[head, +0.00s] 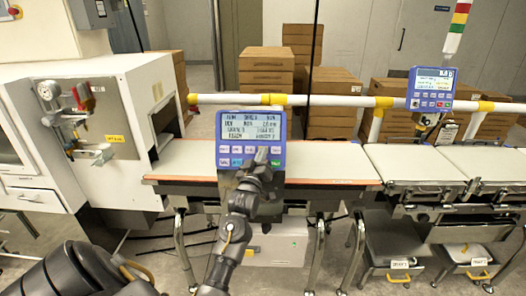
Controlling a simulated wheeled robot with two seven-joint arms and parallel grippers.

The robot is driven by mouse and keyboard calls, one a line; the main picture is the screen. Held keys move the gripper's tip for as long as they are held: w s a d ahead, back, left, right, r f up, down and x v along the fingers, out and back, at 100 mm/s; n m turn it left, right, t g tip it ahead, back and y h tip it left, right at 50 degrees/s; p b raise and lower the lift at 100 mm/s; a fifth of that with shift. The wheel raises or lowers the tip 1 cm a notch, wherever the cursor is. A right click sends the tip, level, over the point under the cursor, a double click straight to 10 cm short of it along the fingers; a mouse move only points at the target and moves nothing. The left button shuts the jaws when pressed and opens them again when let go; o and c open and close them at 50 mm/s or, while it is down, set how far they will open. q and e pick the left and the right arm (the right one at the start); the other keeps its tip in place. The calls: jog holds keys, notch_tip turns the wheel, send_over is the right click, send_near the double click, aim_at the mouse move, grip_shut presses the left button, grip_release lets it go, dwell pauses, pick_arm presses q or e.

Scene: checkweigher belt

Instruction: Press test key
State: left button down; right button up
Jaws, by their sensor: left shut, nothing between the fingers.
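A blue control panel (250,128) with a grey text screen and rows of small keys faces me in the middle of the head view, in front of the belt. My left gripper (263,156) is shut and empty, with its tips at the lower right part of the panel's key rows. It covers some of the keys. A green key (275,162) shows just right of the fingertips. The key labels are too small to read, so I cannot tell which one is the test key, nor whether the tips touch the panel. My right gripper is not in view.
A second blue panel (431,89) stands at the right under a stack light (457,22). A white rail (340,101) with yellow joints runs behind the belt (328,168). A white machine (75,135) stands at the left. Cardboard boxes (266,68) are stacked behind.

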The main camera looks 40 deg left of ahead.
pick_arm(q)
jog(key=shift+w+a+f, duration=0.2)
jog(key=shift+w, duration=0.1)
dwell(0.7)
jog(key=shift+s+d+r+p, duration=0.35)
jog(key=shift+s+d+p, duration=0.1)
jog(key=shift+s+p, duration=0.15)
jog(key=shift+s+d+r+p, duration=0.55)
jog(key=shift+s+d+p, duration=0.15)
jog(key=shift+s+p, duration=0.25)
jog(key=shift+s+d+r+p, duration=0.6)
jog(key=shift+s+p, duration=0.2)
jog(key=shift+p, duration=0.15)
